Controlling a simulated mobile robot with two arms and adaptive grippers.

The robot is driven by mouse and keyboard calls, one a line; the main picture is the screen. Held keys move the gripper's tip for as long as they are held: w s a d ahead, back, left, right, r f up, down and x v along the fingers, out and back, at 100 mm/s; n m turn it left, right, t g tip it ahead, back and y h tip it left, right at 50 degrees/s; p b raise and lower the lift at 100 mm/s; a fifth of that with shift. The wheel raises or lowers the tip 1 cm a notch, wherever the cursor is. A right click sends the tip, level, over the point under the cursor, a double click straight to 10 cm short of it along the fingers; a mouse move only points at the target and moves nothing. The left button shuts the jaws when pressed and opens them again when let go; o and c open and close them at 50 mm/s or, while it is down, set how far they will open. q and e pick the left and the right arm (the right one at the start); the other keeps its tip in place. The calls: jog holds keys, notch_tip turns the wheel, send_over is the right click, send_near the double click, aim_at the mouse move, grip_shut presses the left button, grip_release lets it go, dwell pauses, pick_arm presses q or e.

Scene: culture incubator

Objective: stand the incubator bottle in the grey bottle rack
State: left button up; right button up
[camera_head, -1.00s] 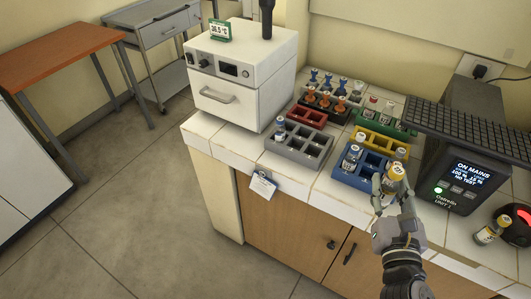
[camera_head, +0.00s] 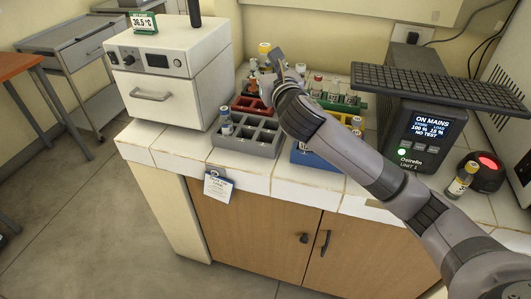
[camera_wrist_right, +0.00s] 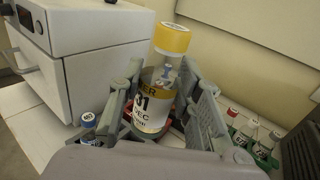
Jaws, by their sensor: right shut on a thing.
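My right gripper (camera_head: 272,78) is over the back of the counter, behind the grey bottle rack. In the right wrist view its fingers (camera_wrist_right: 160,105) are shut around a clear bottle (camera_wrist_right: 155,95) with a yellow cap and a white-and-yellow label, part of which reads 31 DEC. The bottle's cap (camera_head: 264,47) shows above the gripper in the head view; its base is hidden. The grey bottle rack (camera_head: 240,147) is at the counter's front edge, with a blue-capped bottle (camera_head: 226,122) in its left part and several open compartments. My left gripper is not in view.
The white incubator (camera_head: 170,75) stands left of the racks. A red rack (camera_head: 240,104) lies behind the grey one, and my arm partly covers the blue rack (camera_head: 308,158).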

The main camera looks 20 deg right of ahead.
jog(key=b, duration=0.3)
send_over(266, 131)
jog(key=s, duration=0.3)
notch_tip(266, 131, down, 16)
jog(key=shift+a+r, duration=0.25)
jog(key=shift+a, duration=0.2)
jog(key=f, duration=0.3)
jog(key=shift+s+f, duration=0.2)
jog(key=shift+f, duration=0.1)
grip_shut()
jog(key=shift+s+f+b, duration=0.1)
jog(key=shift+f+b, duration=0.2)
jog(key=shift+f, duration=0.1)
jog(key=shift+w+f, duration=0.15)
jog(key=shift+w, duration=0.1)
jog(key=o, duration=0.7)
grip_release()
jog(key=o, duration=0.4)
jog(key=shift+w, duration=0.15)
jog(key=shift+o, duration=0.2)
jog(key=shift+r, duration=0.25)
